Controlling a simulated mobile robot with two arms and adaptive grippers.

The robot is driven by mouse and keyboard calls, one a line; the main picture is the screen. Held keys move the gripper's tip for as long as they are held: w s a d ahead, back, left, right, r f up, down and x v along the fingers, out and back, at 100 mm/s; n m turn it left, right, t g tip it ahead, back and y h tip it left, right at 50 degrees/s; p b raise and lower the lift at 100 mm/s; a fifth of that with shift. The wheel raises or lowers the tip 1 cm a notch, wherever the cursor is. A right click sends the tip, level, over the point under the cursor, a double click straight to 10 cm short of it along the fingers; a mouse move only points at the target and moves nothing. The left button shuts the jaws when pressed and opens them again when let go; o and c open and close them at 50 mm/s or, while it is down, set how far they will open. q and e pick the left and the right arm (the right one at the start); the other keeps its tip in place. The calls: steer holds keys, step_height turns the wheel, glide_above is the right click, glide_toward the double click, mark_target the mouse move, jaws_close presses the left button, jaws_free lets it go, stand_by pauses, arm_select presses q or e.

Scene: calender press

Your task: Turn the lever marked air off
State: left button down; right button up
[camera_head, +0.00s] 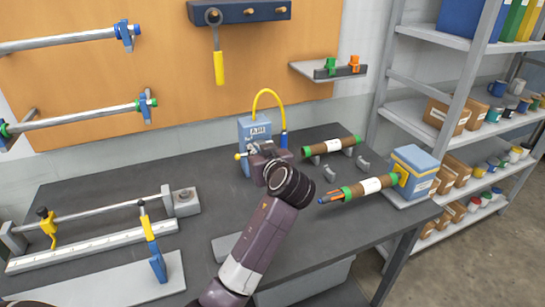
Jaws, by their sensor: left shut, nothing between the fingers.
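A blue box marked AIR (254,127) stands at the back of the dark workbench. A yellow hose (268,92) arches from its top to a blue fitting (284,140) on its right. A small yellow tip (238,156), which looks like the lever's end, shows at the box's lower left. My left gripper (258,154) is in front of the box's lower part, close to the yellow tip. Its fingers are shut and hold nothing. The gripper and wrist hide the rest of the lever, and I cannot tell whether they touch it. My right gripper is out of view.
Brown rolls with green ends (332,146) lie on the bench (110,175) to the right, one reaching a blue unit (414,168). A rail fixture (100,245) lies at left. A yellow-handled tool (218,65) hangs above. Shelves (410,110) stand at right.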

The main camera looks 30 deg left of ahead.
arm_select(q)
steer(key=p+x, duration=0.1)
steer(key=x, duration=0.2)
steer(key=r+p+x, duration=0.1)
steer(key=x, duration=0.2)
steer(key=p+x, duration=0.1)
steer(key=x, duration=0.2)
steer(key=shift+w+a+r, duration=0.1)
steer(key=shift+w+a, duration=0.05)
steer(key=shift+a, duration=0.25)
steer(key=f, duration=0.1)
steer(key=d+f+p, duration=0.1)
steer(key=s+f+p, duration=0.1)
steer(key=shift+d+f, duration=0.25)
steer(key=shift+f, duration=0.15)
